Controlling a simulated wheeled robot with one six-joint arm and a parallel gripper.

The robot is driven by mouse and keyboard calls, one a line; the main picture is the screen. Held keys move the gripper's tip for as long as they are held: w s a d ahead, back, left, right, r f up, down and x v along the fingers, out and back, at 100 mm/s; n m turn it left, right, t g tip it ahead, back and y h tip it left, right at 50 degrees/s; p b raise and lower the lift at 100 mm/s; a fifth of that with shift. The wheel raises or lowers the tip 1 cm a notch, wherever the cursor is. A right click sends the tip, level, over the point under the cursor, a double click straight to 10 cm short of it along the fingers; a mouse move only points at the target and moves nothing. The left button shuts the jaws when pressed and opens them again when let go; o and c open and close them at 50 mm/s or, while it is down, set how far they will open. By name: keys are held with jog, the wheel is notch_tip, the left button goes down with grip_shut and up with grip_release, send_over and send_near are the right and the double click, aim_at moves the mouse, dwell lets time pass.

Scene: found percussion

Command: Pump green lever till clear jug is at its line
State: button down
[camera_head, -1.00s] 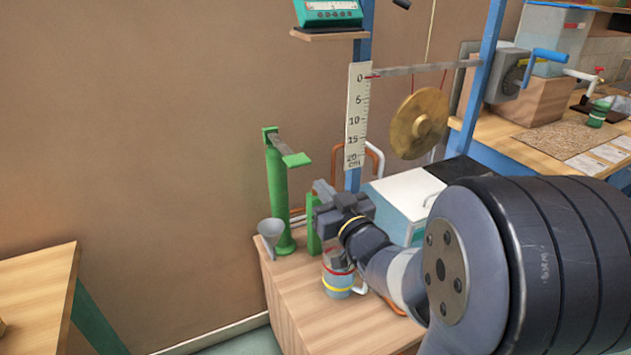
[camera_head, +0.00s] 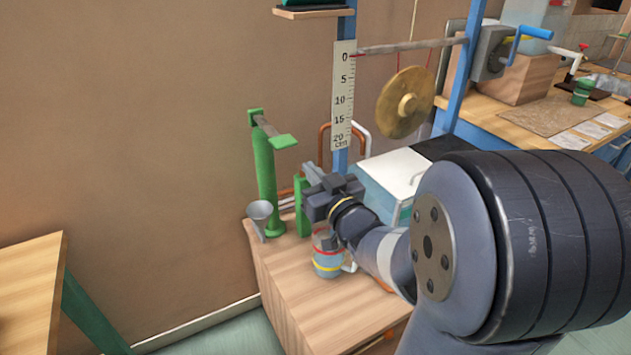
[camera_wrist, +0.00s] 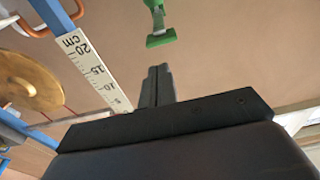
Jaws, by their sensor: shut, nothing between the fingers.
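The green pump stands at the back left of the wooden stand, a tall green column. Its green lever (camera_head: 284,141) juts out from the top toward the right. The clear jug (camera_head: 326,262), with a red ring, a yellow ring and a pale handle, stands on the stand below my gripper; its upper part is partly hidden by my arm. I cannot make out its liquid level. My gripper (camera_head: 312,195) is shut and empty, right of the pump column and lower than the lever. In the wrist view the shut fingers (camera_wrist: 157,72) point toward the lever's green end (camera_wrist: 161,39), apart from it.
A grey funnel (camera_head: 259,215) sits at the stand's left edge. A white scale (camera_head: 343,95) and a hanging brass gong (camera_head: 405,103) are behind my arm. A white-lidded box (camera_head: 392,172) stands to the right. Open floor lies left, before another wooden table (camera_head: 30,290).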

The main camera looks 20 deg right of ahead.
jog(key=shift+r, duration=0.1)
dwell(0.5)
notch_tip(320, 180, up, 9)
jog(key=w+g+p, duration=0.1)
jog(key=g+p, duration=0.2)
jog(key=p, duration=1.2)
jog(key=shift+a+r+g+h+p, duration=0.2)
jog(key=shift+a+g+h+p, duration=0.1)
jog(key=shift+a+p, duration=0.05)
jog(key=shift+w, duration=0.1)
send_over(287, 137)
jog(key=s, duration=0.4)
notch_tip(287, 137, down, 2)
jog(key=f, duration=0.1)
jog(key=shift+w+a+f, duration=0.15)
jog(key=shift+a+f, duration=0.05)
jog(key=shift+f, duration=0.7)
jog(key=shift+w+a+f, duration=0.1)
jog(key=shift+a+f, duration=0.1)
jog(key=shift+f, duration=0.65)
jog(key=shift+f+b, duration=0.1)
jog(key=shift+b, duration=0.25)
